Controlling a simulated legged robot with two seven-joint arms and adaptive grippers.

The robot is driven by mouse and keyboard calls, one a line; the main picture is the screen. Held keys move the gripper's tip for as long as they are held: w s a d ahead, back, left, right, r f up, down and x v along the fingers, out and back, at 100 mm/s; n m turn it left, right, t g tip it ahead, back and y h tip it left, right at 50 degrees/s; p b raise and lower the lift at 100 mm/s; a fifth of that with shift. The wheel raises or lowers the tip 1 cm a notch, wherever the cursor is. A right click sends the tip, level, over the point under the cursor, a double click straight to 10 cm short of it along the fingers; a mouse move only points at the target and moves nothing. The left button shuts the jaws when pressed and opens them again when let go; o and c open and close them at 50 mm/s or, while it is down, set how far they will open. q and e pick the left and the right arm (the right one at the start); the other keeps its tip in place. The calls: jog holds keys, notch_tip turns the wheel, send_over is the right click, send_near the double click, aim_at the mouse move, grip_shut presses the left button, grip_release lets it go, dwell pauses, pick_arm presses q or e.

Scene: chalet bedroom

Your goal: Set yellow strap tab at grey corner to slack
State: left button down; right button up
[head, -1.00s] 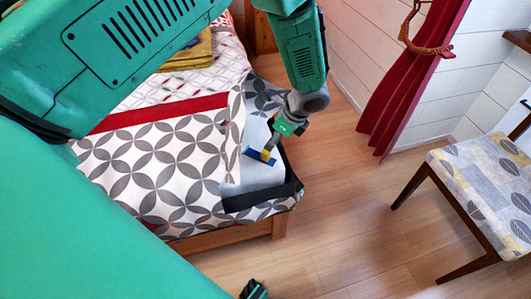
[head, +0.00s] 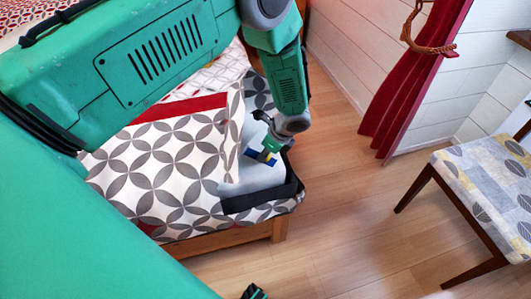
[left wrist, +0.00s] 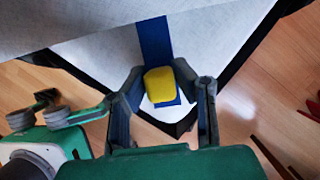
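The yellow strap tab (left wrist: 160,84) sits on a blue strap (left wrist: 155,40) that runs over a pale sheet, in the left wrist view. In the head view, the blue strap (head: 252,154) lies on the pale grey bed corner (head: 258,176), which has a black edge band. My left gripper (left wrist: 160,78) is over this corner. Its two fingers stand apart, one on each side of the tab. I cannot tell whether they touch it. In the head view the left gripper (head: 268,150) largely covers the tab. A dark and green part of mine shows at the bottom edge, perhaps the right gripper (head: 254,291).
A patterned bedspread (head: 165,165) is folded back beside the corner. A wooden bed frame (head: 225,241) lies below. A patterned chair (head: 480,190) stands at right, and a red curtain (head: 405,95) hangs at the back. The floor (head: 345,205) between is clear.

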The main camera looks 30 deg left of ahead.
pick_arm(q)
jog(key=shift+a+r+p, duration=0.15)
jog(key=shift+a+p, duration=0.25)
jog(key=shift+a, duration=0.95)
jog(key=c, duration=1.3)
grip_release()
jog(key=v, duration=1.1)
jog(key=shift+d+r, duration=0.15)
jog(key=shift+r, duration=0.2)
